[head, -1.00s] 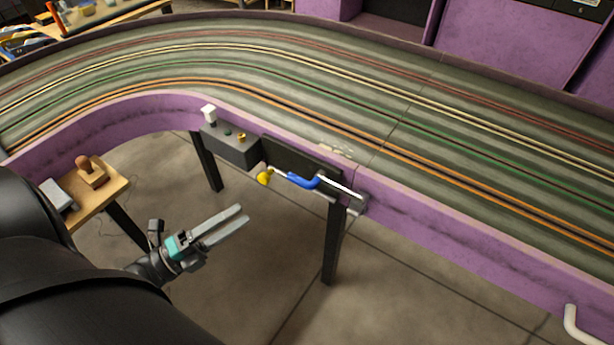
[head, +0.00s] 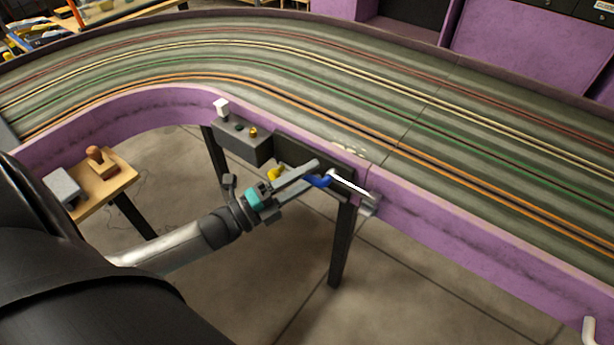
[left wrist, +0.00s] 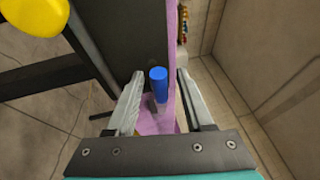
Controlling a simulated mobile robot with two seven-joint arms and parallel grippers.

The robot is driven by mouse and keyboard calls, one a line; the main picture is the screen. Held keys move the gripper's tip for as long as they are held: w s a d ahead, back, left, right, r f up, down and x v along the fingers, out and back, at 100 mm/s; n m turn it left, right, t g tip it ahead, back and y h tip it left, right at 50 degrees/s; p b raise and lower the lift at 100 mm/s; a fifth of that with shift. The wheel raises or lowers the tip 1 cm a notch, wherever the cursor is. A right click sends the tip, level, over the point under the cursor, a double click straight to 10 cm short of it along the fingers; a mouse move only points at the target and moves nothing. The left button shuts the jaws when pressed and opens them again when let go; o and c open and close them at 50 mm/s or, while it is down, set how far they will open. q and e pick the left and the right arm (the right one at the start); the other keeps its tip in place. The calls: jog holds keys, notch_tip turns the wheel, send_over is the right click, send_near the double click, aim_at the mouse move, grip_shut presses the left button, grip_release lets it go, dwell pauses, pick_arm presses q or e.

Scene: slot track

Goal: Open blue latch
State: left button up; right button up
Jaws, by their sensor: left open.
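The blue latch handle (head: 319,181) is on the side of the purple track wall, beside a white bar (head: 350,184). My left gripper (head: 315,173) is open, with its fingertips at the blue handle. In the left wrist view the blue handle (left wrist: 158,80) shows between the two open fingers (left wrist: 158,92), apart from both as far as I can see. A yellow knob (head: 275,174) is partly hidden behind my gripper; a yellow shape (left wrist: 35,15) fills the top left corner of the left wrist view. My right gripper is not in view.
A grey control box (head: 242,140) with small knobs hangs on the purple wall (head: 470,250). A dark table leg (head: 341,245) stands below the latch. A small wooden table (head: 118,180) is at the left. The floor in front is clear.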

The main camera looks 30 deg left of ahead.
pick_arm(q)
jog(key=shift+c, duration=0.4)
grip_shut()
dwell(1.0)
